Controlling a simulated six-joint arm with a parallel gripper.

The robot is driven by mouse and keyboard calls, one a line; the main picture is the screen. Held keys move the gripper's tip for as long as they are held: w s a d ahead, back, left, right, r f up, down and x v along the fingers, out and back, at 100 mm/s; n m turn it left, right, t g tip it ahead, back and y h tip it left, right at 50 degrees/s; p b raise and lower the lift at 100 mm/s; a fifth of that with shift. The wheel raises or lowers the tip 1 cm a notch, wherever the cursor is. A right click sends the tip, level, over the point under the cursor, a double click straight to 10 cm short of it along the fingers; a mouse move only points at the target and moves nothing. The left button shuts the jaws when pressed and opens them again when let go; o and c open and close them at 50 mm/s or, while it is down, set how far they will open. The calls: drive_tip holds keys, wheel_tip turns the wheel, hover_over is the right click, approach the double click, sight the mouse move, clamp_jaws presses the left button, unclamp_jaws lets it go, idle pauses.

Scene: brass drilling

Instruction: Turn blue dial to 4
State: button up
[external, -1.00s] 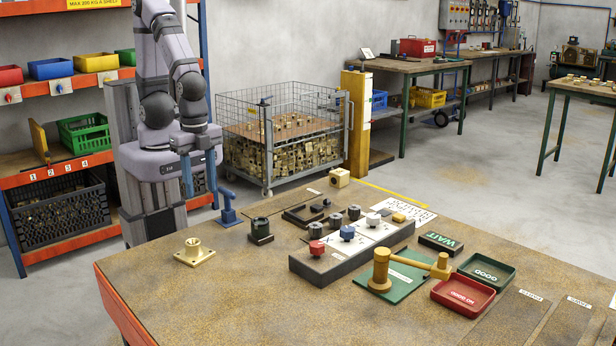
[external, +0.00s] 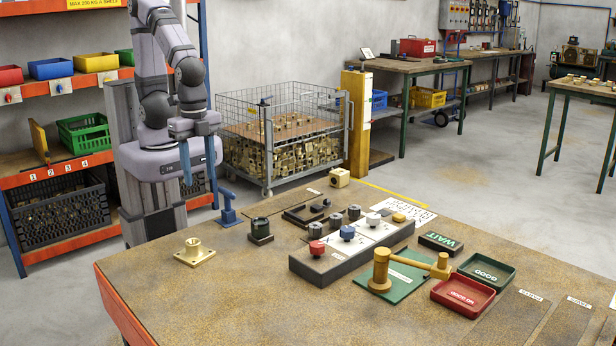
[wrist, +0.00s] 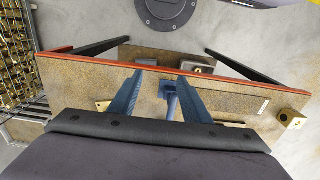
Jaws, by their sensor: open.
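The blue dial (external: 347,233) sits on the dark control box (external: 345,257) on the table, between a red dial (external: 317,248) and a white dial (external: 373,219). White number plates lie around the dials, but the blue dial's setting is too small to read. My gripper (external: 199,172) is open and empty, above the table's far left edge and well away from the dial. In the wrist view its two blue fingers (wrist: 160,92) stand apart over the table edge. The blue dial does not show there.
A blue stand (external: 228,208) is close to my gripper. The front table surface is clear.

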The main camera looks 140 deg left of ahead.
wheel_tip(320, 180, up, 2)
drive_tip(key=n+t+y+b, duration=0.6)
drive_tip(key=n+y+b, duration=0.2)
drive_tip(key=n+y, duration=0.4)
approach(346, 229)
wheel_tip(346, 229, up, 4)
drive_tip(key=a, duration=0.2)
drive_tip(key=shift+t, duration=0.4)
drive_tip(key=f, duration=0.4)
drive_tip(key=shift+w+d, duration=0.15)
drive_tip(key=shift+d, duration=0.2)
drive_tip(key=shift+f, duration=0.3)
drive_tip(key=shift+p+x, duration=1.55)
drive_tip(key=shift+x, duration=2.1)
drive_tip(key=shift+f, duration=0.1)
